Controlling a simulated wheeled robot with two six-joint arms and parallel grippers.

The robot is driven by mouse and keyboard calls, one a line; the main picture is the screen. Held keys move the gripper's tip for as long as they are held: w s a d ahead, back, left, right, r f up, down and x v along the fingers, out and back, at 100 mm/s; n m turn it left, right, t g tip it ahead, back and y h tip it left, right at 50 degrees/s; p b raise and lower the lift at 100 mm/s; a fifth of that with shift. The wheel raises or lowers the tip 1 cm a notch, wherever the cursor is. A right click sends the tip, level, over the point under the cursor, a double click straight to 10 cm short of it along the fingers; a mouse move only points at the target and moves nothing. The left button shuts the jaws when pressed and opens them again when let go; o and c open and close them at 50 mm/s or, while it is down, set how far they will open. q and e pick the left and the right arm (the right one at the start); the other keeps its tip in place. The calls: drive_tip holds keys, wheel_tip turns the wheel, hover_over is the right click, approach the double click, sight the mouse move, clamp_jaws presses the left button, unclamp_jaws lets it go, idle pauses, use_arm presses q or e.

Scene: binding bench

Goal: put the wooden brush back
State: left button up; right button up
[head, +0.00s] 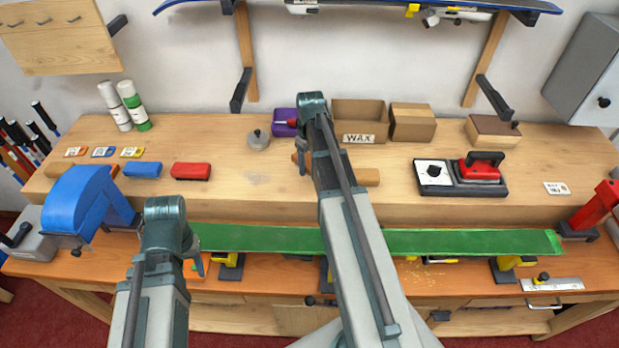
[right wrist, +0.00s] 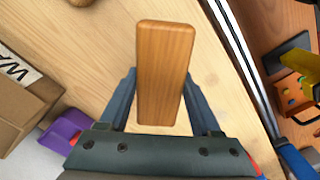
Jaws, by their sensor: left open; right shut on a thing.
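The wooden brush, a plain rounded block, is between the two fingers of my right gripper in the right wrist view (right wrist: 165,75). In the head view part of the brush (head: 366,177) shows to the right of my right arm, over the bench top; the arm hides its middle. My right gripper (head: 301,165) is shut on it, and the fingers (right wrist: 165,110) lie along both sides of the block. I cannot tell whether the brush touches the bench. My left gripper (head: 197,266) is open and empty near the front edge, at the left end of the green ski.
A blue block (head: 142,170) and a red block (head: 191,171) lie at the left, near small label cards (head: 103,152). A WAX box (head: 358,120), a purple item (head: 284,122) and a round tin (head: 258,140) stand behind. The green ski (head: 470,242) spans the front.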

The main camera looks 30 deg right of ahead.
sight(310, 161)
drive_tip(key=shift+f+b, duration=1.8)
drive_tip(key=shift+f, duration=0.1)
drive_tip(key=shift+f, duration=0.15)
drive_tip(key=o, duration=1.5)
drive_tip(key=shift+c, duration=0.2)
wheel_tip(310, 161, up, 13)
drive_tip(key=p, duration=1.2)
drive_tip(key=shift+s+f, duration=0.1)
drive_tip(key=shift+f, duration=0.05)
drive_tip(key=shift+f, duration=0.1)
